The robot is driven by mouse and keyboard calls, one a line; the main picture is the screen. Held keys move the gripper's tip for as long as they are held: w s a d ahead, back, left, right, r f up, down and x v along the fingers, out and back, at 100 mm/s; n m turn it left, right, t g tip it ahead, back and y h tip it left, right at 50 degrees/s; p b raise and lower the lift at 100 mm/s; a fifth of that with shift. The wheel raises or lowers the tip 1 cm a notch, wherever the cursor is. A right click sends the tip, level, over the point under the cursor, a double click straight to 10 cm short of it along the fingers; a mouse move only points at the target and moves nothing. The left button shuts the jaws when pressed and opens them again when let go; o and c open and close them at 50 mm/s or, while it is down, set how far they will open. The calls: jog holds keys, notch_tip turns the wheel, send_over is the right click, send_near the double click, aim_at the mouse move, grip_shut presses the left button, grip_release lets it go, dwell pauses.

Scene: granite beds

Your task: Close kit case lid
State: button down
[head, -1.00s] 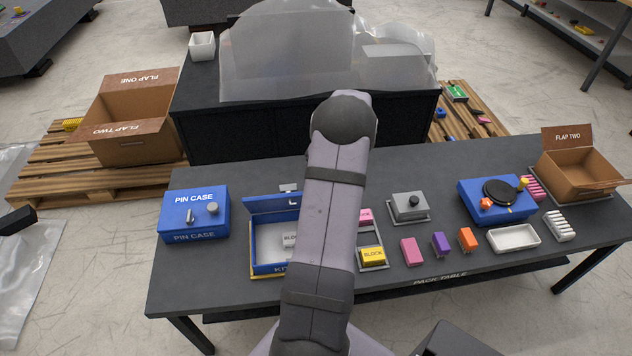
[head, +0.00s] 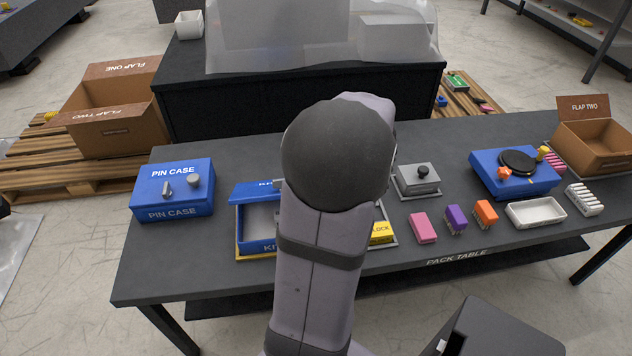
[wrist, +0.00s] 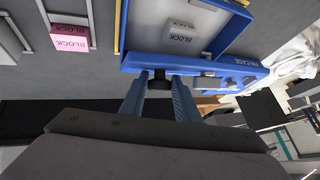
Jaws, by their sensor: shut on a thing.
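The blue kit case (head: 241,230) sits on the table left of centre, its right part hidden by my arm. Its lid (head: 256,191) is tilted partway over the case at the back, and part of the inside still shows. A white block (wrist: 182,36) lies inside the case (wrist: 225,14). My gripper (wrist: 160,82) is shut on a small dark part at the lid's edge, which looks like its handle. My arm hides the gripper in the head view.
A blue pin case (head: 172,190) stands to the left on the pack table (head: 455,258). A yellow block (head: 381,233) in a tray is right of my arm. A grey lidded box (head: 417,179), loose blocks and a white tray (head: 535,213) stand further right.

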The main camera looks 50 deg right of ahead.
jog(key=s+a+f+b, duration=0.1)
jog(key=f+b, duration=0.1)
jog(key=b, duration=0.2)
jog(key=s+a+f+b, duration=0.1)
jog(key=f+b, duration=0.2)
jog(key=b, duration=0.1)
jog(key=s+f+b, duration=0.1)
jog(key=f+b, duration=0.1)
jog(key=b, duration=0.2)
jog(key=shift+a+f, duration=0.4)
jog(key=shift+r, duration=0.35)
jog(key=c, duration=1.7)
grip_release()
jog(key=shift+p, duration=0.3)
jog(key=shift+r, duration=0.2)
jog(key=shift+p+v, duration=0.8)
jog(key=shift+v, duration=2.85)
